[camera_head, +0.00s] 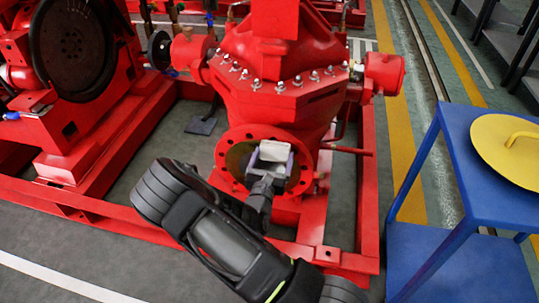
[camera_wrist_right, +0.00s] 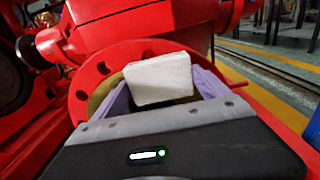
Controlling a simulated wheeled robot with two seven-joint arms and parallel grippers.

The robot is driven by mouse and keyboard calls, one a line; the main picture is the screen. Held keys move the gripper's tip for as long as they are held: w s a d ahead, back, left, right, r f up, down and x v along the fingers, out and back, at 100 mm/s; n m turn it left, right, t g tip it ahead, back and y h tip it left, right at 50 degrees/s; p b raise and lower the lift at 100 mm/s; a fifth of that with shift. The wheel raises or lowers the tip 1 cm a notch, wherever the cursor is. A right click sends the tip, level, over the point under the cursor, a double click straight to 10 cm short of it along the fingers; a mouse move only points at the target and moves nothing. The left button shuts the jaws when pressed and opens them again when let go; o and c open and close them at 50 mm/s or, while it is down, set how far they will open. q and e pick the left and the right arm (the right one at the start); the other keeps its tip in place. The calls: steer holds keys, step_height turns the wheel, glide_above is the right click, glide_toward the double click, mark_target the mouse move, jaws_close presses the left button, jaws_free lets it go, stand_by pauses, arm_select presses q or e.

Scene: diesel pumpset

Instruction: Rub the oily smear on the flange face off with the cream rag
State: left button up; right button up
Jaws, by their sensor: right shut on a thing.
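My right gripper (camera_head: 270,158) is at the round red flange (camera_head: 222,158) on the front of the red pump body. Its lilac fingers are shut on the cream rag (camera_head: 276,151), a pale folded block. In the right wrist view the rag (camera_wrist_right: 160,79) sits between the fingers, in front of the flange (camera_wrist_right: 87,76). Whether it touches the face, I cannot tell. A dull olive-brown area (camera_wrist_right: 104,93) shows inside the ring of bolt holes, left of the rag; I cannot tell how much of it is oily smear. The rag and gripper hide the flange's middle. My left gripper is out of view.
A blue table (camera_head: 465,150) with a yellow round lid (camera_head: 505,150) stands at the right. Red base-frame rails (camera_head: 368,200) run around the pump. A red engine with a dark wheel (camera_head: 72,45) is at the left. Grey floor lies open at the lower left.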

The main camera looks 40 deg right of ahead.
mark_target(263, 153)
steer(key=shift+r+p, duration=0.1)
steer(key=shift+p, duration=0.25)
stand_by(0.5)
steer(key=shift+w+a+p, duration=0.3)
steer(key=shift+w+a, duration=0.25)
steer(key=shift+w, duration=0.2)
steer(key=shift+w+a, duration=0.4)
steer(key=shift+w, duration=0.2)
steer(key=shift+w, duration=0.1)
steer(key=shift+w+a, duration=0.9)
steer(key=shift+w, duration=0.3)
